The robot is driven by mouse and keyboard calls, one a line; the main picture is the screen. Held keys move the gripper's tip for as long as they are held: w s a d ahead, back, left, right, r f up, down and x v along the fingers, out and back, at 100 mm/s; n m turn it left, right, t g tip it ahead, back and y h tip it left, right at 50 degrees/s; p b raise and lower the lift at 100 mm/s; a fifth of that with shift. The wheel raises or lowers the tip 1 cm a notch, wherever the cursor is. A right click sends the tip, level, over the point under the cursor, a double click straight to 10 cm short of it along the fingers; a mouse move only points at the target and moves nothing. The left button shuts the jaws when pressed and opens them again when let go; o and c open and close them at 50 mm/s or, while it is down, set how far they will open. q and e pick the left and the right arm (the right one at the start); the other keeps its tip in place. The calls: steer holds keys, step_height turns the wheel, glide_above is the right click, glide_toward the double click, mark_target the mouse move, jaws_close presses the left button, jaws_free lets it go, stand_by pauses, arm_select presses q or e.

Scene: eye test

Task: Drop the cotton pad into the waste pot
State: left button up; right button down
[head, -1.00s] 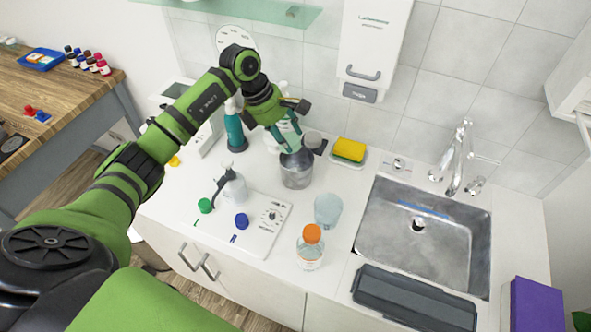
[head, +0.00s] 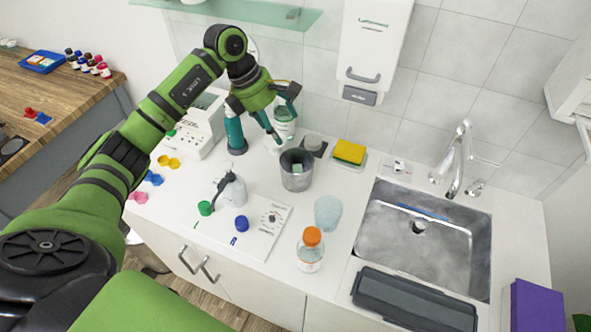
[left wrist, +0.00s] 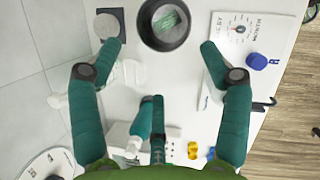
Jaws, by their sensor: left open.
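The waste pot is a dark grey, open-topped pot (head: 297,182) on the white counter; it also shows at the top of the left wrist view (left wrist: 147,38). A small pale green pad, which I take as the cotton pad (head: 297,168), lies inside the pot, and it shows in the left wrist view (left wrist: 171,19) on the pot's floor. My left gripper (head: 284,124) is open and empty, above and just behind the pot. My right gripper is not in view.
The sink (head: 400,255) is at the right.

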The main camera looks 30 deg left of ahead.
arm_select(q)
steer(key=v, duration=0.6)
steer(key=shift+a+r, duration=0.2)
steer(key=shift+r, duration=0.1)
steer(key=shift+s+f, duration=0.1)
steer(key=shift+s, duration=0.05)
